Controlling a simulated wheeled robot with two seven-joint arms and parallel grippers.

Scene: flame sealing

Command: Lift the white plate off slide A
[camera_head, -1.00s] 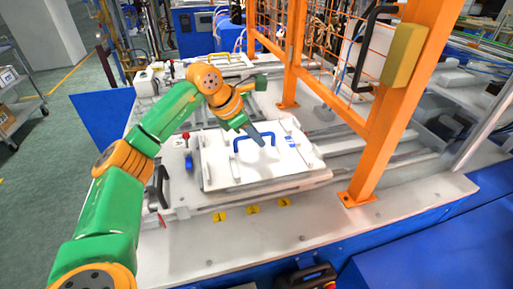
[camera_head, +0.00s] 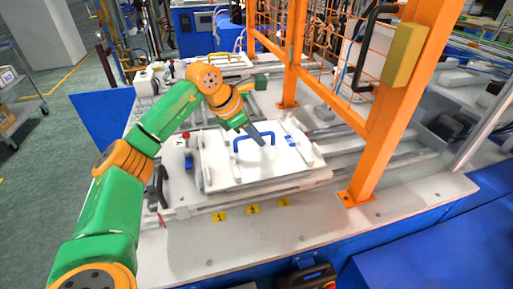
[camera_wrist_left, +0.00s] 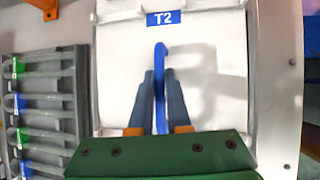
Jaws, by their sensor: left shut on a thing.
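The white plate (camera_head: 222,160) lies flat, or nearly so, over the slide at the middle of the white bench in the head view. I cannot tell whether there is a gap beneath it. Its blue arched handle (camera_head: 237,144) stands on top. My left gripper (camera_head: 261,140) comes down over the handle. In the left wrist view the gripper (camera_wrist_left: 161,78) has its two grey fingers on either side of the blue handle (camera_wrist_left: 161,50), shut on it. The plate (camera_wrist_left: 120,60) carries a blue T2 label (camera_wrist_left: 165,18). My right gripper is out of view.
An orange post (camera_head: 375,140) with a mesh guard stands to the right of the plate. A grey rack with green and blue pieces (camera_wrist_left: 40,100) is beside the plate in the wrist view. Yellow markers (camera_head: 252,209) lie along the front, where the bench is clear.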

